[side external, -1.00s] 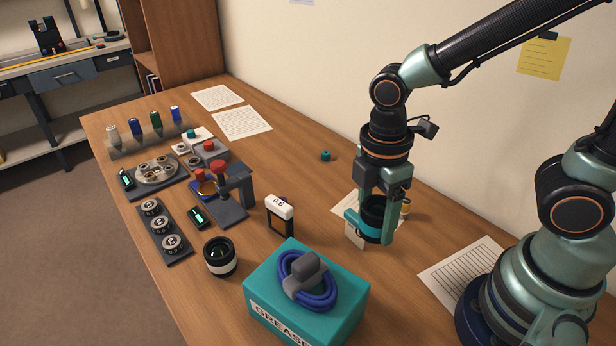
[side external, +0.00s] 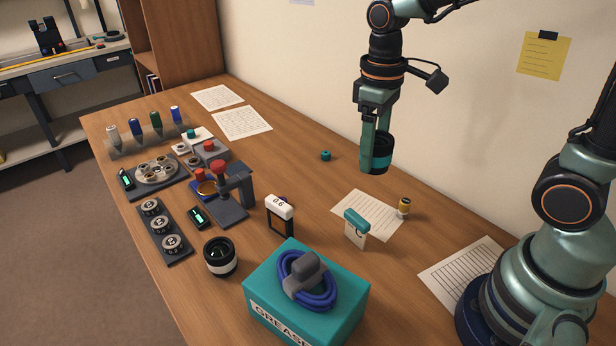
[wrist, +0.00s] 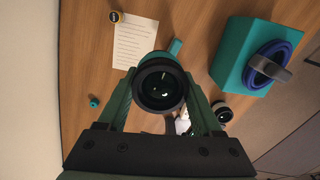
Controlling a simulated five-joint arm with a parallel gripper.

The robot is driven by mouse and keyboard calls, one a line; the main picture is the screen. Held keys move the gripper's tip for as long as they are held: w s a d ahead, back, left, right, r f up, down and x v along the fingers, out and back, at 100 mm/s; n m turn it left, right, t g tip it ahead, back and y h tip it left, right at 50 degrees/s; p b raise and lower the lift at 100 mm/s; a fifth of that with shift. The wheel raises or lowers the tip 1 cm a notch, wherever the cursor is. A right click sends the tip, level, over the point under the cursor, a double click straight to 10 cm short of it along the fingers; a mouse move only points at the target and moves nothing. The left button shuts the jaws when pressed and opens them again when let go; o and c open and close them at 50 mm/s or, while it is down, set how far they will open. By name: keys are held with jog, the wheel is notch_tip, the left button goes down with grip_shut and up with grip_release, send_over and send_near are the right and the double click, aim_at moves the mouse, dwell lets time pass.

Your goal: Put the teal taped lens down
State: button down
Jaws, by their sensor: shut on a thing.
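The teal taped lens (side external: 380,147) is a black barrel with a teal band round its lower part. My gripper (side external: 372,132) is shut on it and holds it upright, raised above the desk (side external: 310,190) near the wall side. In the wrist view the lens (wrist: 160,86) sits between the two fingers with its glass end facing the camera. The fingers hide part of its sides. What lies straight below the lens is hard to judge in the side view.
A teal grease box (side external: 262,292) and white-banded lens (side external: 220,258) stand in front. A small teal cap (side external: 325,155) lies left, with bare wood around.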

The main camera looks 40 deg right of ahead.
aim_at(364, 275)
jog(key=d+m, duration=0.1)
jog(key=w+d+m, duration=0.1)
jog(key=m, duration=0.1)
jog(key=shift+w+d+f, duration=0.35)
jog(key=shift+d, duration=0.05)
jog(key=shift+a, duration=0.1)
jog(key=shift+s+a+r, duration=0.1)
jog(key=shift+s+a, duration=0.1)
jog(key=shift+a, duration=0.1)
jog(key=s+a+r+n, duration=0.2)
jog(key=s+a+n, duration=0.4)
jog(key=s+a, duration=0.3)
jog(key=f, duration=1.9)
jog(key=shift+w+f, duration=0.2)
jog(key=shift+f, duration=0.05)
jog(key=shift+c, duration=1.8)
grip_release()
jog(key=shift+f, duration=0.15)
